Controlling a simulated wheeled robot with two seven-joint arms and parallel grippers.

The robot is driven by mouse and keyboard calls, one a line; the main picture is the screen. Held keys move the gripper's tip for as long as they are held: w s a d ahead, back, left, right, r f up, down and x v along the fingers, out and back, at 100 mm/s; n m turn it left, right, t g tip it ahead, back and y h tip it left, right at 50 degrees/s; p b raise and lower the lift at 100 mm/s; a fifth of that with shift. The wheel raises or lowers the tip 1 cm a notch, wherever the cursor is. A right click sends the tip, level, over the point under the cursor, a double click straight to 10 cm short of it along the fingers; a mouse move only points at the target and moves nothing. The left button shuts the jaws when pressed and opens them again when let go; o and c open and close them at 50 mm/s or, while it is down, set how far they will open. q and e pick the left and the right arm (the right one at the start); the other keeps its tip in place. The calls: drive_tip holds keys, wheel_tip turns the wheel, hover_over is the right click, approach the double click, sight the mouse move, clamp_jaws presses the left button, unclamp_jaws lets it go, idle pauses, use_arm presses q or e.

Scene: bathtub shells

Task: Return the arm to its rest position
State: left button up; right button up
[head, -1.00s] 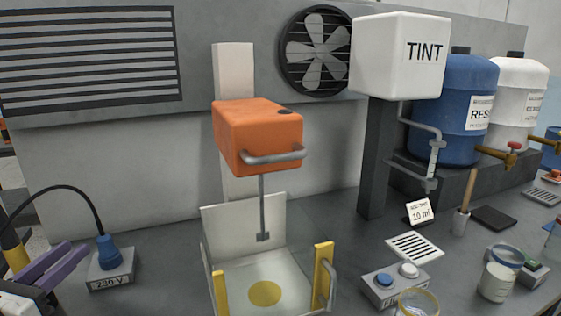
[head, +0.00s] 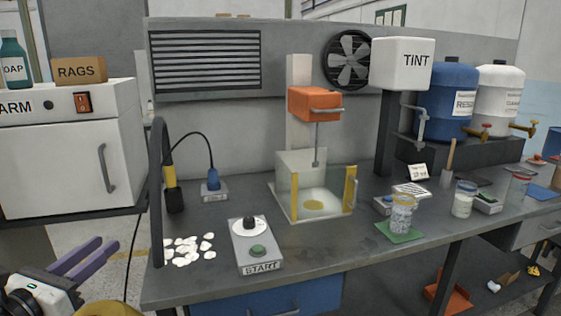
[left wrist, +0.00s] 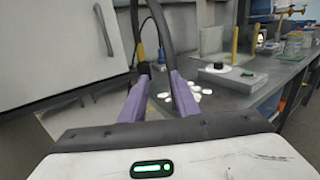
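My left gripper (head: 108,242) is at the lower left of the head view, with two purple fingers. It is in front of the bench's left end, over the floor. In the left wrist view the fingers (left wrist: 161,75) stand apart with nothing between them. The gripper is open and empty. Most of my left arm is outside the head view. My right gripper is not in view.
A white oven (head: 65,155) stands at left. Floor between oven and bench looks clear.

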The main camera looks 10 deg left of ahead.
use_arm(q)
drive_tip(key=s+d+f+n+g+y, duration=0.1)
drive_tip(key=s+d+f+n+g, duration=0.15)
drive_tip(key=f+n, duration=0.45)
drive_tip(key=s+d+f+n+g, duration=0.1)
drive_tip(key=s+f+n, duration=0.35)
drive_tip(key=f, duration=0.45)
drive_tip(key=s+d+f+n+g+y, duration=0.1)
drive_tip(key=s+d+f+n+g, duration=0.1)
drive_tip(key=f+n, duration=0.55)
drive_tip(key=s+d+f+n+g+h, duration=0.1)
drive_tip(key=s+d+f+n, duration=0.2)
drive_tip(key=d, duration=0.5)
drive_tip(key=s+d+f+n+g+h, duration=0.1)
drive_tip(key=s+d+f+n, duration=0.3)
drive_tip(key=d+f+n, duration=0.2)
drive_tip(key=s+d+f+n+g+h, duration=0.2)
drive_tip(key=d+n, duration=0.4)
drive_tip(key=d, duration=0.5)
wheel_tip(320, 180, down, 3)
drive_tip(key=shift+s+r, duration=0.1)
drive_tip(key=shift+s, duration=0.7)
